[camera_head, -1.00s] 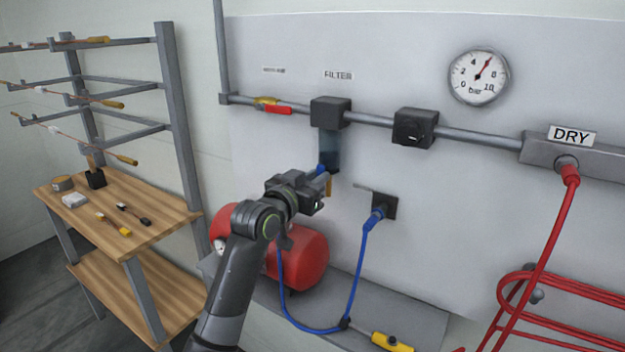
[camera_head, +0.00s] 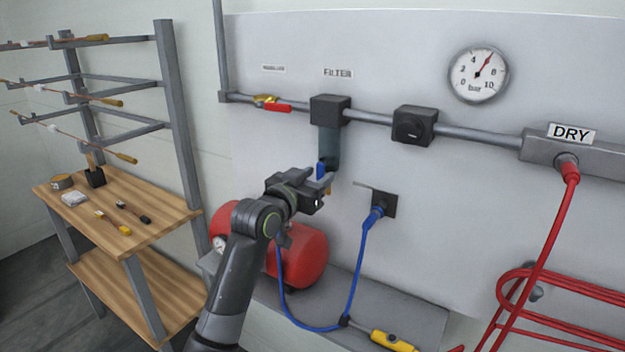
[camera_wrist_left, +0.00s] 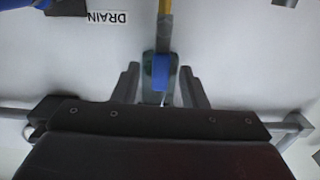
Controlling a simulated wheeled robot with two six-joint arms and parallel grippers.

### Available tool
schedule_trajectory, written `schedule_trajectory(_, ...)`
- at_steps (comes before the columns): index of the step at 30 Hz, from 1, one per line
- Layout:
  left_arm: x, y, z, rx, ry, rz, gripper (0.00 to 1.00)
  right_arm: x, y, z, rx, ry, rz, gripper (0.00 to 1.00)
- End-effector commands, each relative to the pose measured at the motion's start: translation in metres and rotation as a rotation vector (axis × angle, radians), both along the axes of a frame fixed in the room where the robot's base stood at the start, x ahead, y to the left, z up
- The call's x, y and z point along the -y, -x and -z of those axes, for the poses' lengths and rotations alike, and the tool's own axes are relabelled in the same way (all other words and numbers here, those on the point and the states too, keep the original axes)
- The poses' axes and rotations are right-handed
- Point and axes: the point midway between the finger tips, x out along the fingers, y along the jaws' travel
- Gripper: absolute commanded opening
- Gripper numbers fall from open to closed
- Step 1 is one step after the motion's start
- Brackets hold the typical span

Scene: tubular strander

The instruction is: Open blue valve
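The blue valve handle (camera_head: 321,171) stands upright just below the filter (camera_head: 330,146) on the wall panel. Brass pipework shows beside and below it. My left gripper (camera_head: 314,188) is in front of it, partly covering the valve's lower part. In the left wrist view, which is upside down, the blue handle (camera_wrist_left: 159,78) lies between the two fingers of the left gripper (camera_wrist_left: 160,86). The fingers are open, with a gap on each side of the handle. My right gripper is not in view.
A red-handled valve (camera_head: 277,106) sits on the pipe left of the filter. A black regulator (camera_head: 414,125) is to the right. A red tank (camera_head: 297,258) and blue hose (camera_head: 357,270) are below. A wooden shelf (camera_head: 122,215) stands left.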

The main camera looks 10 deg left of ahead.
Motion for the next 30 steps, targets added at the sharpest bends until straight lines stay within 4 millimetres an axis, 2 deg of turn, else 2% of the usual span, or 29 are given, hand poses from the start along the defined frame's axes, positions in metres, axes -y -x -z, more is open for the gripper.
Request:
schedule_trajectory(8,-0.007,0.018,0.001,0.002,0.000,-0.001,0.39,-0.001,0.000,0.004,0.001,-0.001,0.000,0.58)
schedule_trajectory(30,-0.050,0.139,0.001,0.001,-0.004,0.000,0.39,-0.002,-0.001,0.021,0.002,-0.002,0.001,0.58)
